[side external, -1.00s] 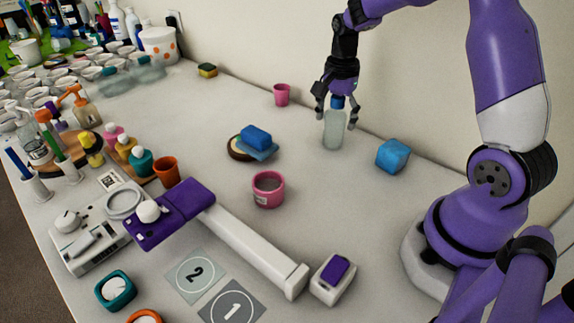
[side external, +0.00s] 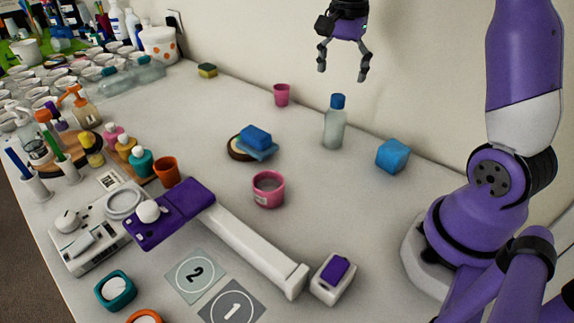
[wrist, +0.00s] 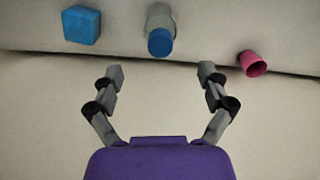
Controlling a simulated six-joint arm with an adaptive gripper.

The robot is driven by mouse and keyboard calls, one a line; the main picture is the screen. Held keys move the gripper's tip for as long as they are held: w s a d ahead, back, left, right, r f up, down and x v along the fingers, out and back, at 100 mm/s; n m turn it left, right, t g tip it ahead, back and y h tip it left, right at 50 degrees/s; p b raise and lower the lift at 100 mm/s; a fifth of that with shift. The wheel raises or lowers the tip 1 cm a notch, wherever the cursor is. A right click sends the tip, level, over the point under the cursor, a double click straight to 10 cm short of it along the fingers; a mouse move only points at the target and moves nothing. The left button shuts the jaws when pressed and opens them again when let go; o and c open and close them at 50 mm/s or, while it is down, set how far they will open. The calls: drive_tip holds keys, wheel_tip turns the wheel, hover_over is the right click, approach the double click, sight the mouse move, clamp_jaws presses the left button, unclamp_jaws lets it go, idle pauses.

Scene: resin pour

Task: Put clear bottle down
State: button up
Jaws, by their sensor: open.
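The clear bottle (side external: 334,129) with a blue cap stands upright on the white table, near the wall, in the side view. In the wrist view the clear bottle (wrist: 160,30) shows beyond the fingertips, cap toward the camera. My gripper (side external: 341,76) is open and empty, above the bottle and apart from it. Both fingers of my gripper (wrist: 161,72) show spread in the wrist view, with nothing between them.
A blue cube (side external: 392,156) stands right of the bottle and a pink cup (side external: 282,95) stands left of it. A larger pink cup (side external: 268,190), a blue sponge (side external: 256,137) and a white-and-purple balance-like device (side external: 245,240) are nearer. The table around the bottle is clear.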

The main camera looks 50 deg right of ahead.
drive_tip(key=shift+r, duration=0.5)
drive_tip(key=s+a+n+t, duration=0.5)
drive_tip(key=s+a+n, duration=0.6)
drive_tip(key=a+n, duration=0.3)
drive_tip(key=shift+n+t, duration=0.3)
drive_tip(key=shift+n, duration=0.8)
